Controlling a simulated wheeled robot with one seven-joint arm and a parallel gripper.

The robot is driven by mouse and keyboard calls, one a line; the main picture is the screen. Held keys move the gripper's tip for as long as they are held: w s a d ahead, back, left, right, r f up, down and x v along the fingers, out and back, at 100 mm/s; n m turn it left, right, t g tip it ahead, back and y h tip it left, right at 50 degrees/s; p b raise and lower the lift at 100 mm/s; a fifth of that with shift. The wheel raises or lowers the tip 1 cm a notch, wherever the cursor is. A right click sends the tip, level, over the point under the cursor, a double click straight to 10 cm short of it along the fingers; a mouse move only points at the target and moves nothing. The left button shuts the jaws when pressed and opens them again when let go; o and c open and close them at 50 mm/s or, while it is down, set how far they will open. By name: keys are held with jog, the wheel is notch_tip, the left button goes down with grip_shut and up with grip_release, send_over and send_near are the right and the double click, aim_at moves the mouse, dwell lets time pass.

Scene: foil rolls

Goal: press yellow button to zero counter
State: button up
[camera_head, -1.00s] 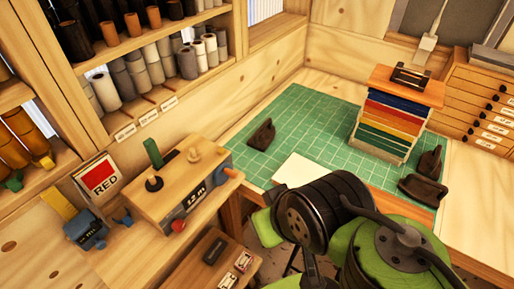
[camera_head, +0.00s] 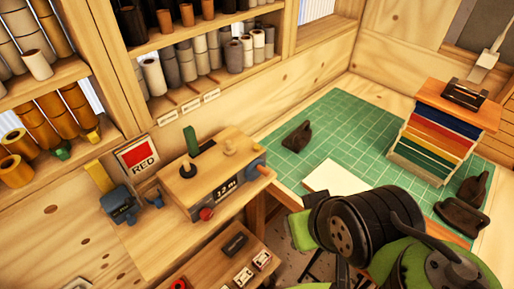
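A wooden box-shaped device (camera_head: 212,168) stands on the bench at the left centre. Its front carries a dark counter display (camera_head: 228,189) that seems to read "12 m". A red knob (camera_head: 206,213) sits at the lower left of that front, and a blue-grey round part with an orange tip (camera_head: 261,169) is at its right end. A dark green peg and a pale wooden knob stand on top. My green and black arm fills the lower right, apart from the device. My gripper's fingertips do not show.
A small blue device (camera_head: 120,206) and a red card marked "RED" (camera_head: 140,157) are left of the counter box. A green cutting mat (camera_head: 345,130) holds dark clamps and a colourful drawer rack (camera_head: 437,138). A lower shelf (camera_head: 205,262) lies in front. Rolls fill the shelves behind.

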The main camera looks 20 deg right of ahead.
grip_shut()
dwell(1.5)
